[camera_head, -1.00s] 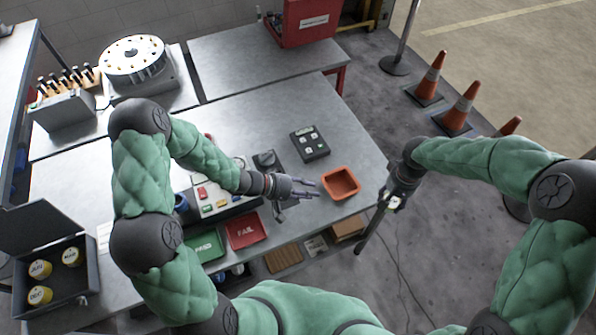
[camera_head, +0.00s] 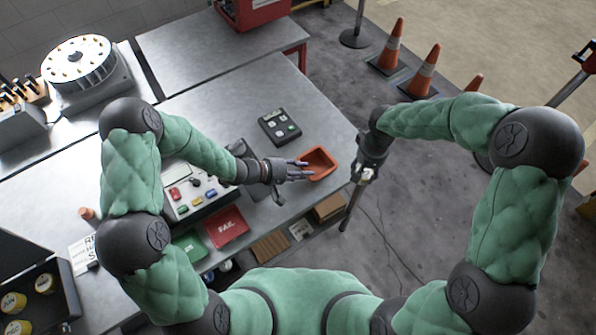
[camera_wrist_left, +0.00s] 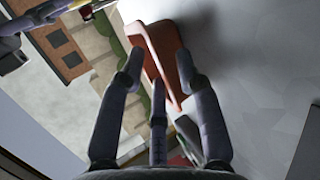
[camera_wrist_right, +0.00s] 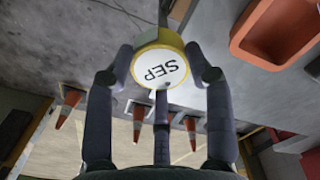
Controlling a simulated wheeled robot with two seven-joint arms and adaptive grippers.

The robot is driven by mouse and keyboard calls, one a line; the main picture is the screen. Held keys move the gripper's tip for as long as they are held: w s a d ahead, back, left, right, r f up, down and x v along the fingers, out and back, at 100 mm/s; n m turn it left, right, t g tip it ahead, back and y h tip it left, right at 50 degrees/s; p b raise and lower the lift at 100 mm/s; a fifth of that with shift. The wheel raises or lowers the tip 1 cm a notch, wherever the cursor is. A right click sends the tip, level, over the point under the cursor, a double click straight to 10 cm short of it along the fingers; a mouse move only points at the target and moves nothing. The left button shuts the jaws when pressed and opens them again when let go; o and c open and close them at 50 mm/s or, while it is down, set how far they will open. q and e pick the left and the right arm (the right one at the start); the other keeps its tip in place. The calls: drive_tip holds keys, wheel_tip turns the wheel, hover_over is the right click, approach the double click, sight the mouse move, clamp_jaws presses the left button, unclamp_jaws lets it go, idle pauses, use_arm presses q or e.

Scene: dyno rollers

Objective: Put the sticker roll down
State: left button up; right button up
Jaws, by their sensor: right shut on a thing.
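The sticker roll (camera_wrist_right: 159,66) is a round white disc with a yellow edge, marked SEP. In the right wrist view my right gripper (camera_wrist_right: 160,78) is shut on it. In the head view that gripper (camera_head: 366,172) is just off the table's right edge, apparently over the floor, and the roll is a tiny pale spot there. My left gripper (camera_head: 306,170) has its fingers apart at the left side of the orange bin (camera_head: 322,164). In the left wrist view its fingers (camera_wrist_left: 165,75) overlap the bin (camera_wrist_left: 163,55); I cannot tell whether they touch.
A dark keypad (camera_head: 280,128) lies behind the bin. A console with coloured buttons (camera_head: 195,190), a red FAIL pad (camera_head: 226,226) and a green pad (camera_head: 190,245) are at left. Bare tabletop (camera_head: 215,105) shows behind. Traffic cones (camera_head: 425,72) stand on the floor.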

use_arm(q)
clamp_jaws()
drive_tip(key=shift+s, duration=0.1)
use_arm(e)
drive_tip(key=w+a+r+m, duration=0.3)
drive_tip(key=a+m, duration=0.1)
drive_tip(key=a, duration=0.3)
drive_tip(key=w+a+r+m, duration=0.3)
drive_tip(key=a+m, duration=0.1)
drive_tip(key=a, duration=0.2)
use_arm(q)
drive_tip(key=shift+f, duration=0.1)
use_arm(e)
hover_over(317, 167)
drive_tip(key=shift+m, duration=0.3)
wheel_tip(317, 167, down, 10)
drive_tip(key=shift+w, duration=0.1)
